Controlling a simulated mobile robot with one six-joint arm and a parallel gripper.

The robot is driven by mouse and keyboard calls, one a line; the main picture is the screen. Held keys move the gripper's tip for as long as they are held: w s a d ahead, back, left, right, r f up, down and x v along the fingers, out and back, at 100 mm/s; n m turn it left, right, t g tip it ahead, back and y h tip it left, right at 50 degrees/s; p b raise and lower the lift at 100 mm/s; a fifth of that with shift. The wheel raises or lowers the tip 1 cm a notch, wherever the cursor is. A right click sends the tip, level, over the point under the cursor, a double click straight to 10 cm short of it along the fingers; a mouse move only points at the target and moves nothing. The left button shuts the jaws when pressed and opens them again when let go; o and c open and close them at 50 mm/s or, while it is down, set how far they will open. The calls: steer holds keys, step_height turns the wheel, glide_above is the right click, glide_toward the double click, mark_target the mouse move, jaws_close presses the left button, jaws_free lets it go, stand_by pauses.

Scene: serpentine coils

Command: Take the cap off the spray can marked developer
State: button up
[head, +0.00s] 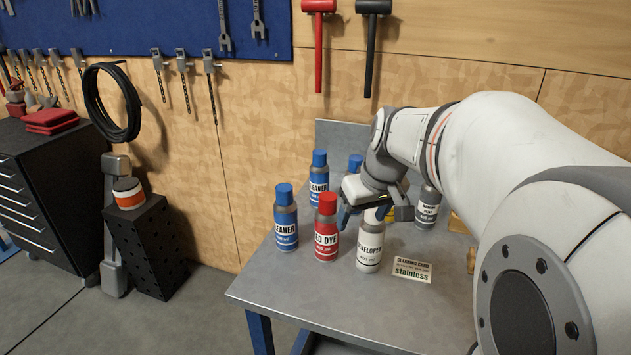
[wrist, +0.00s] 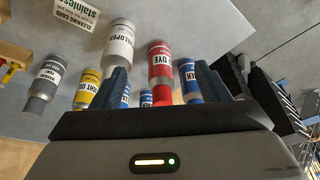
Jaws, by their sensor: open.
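The developer can (head: 369,246) is white with a dark label and stands upright on the grey table. Its top is partly covered by my gripper (head: 364,212) in the head view, so I cannot see the whole cap. My gripper is open and sits close over the can's top, with one finger to its left. In the wrist view the developer can (wrist: 119,42) appears behind the left finger of my gripper (wrist: 161,84), which hides its cap end. I cannot tell whether a finger touches it. Nothing is held.
The red dye can (head: 326,230) stands close to the left of the developer can. Blue-capped cleaner cans (head: 285,220) stand farther left and behind. A grey can (head: 428,208) stands right. A cleaning card (head: 412,271) lies in front to the right. The front table area is clear.

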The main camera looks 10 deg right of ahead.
steer(key=w+d+f+b, duration=0.1)
steer(key=w+d, duration=0.7)
steer(key=d, duration=0.1)
steer(key=shift+n+t, duration=0.3)
steer(key=shift+n, duration=0.1)
steer(key=x, duration=0.2)
steer(key=p+x, duration=0.1)
steer(key=x, duration=0.4)
steer(key=shift+w+a+f, duration=0.15)
steer(key=shift+w+f, duration=0.05)
steer(key=shift+w, duration=0.3)
steer(key=c, duration=1.1)
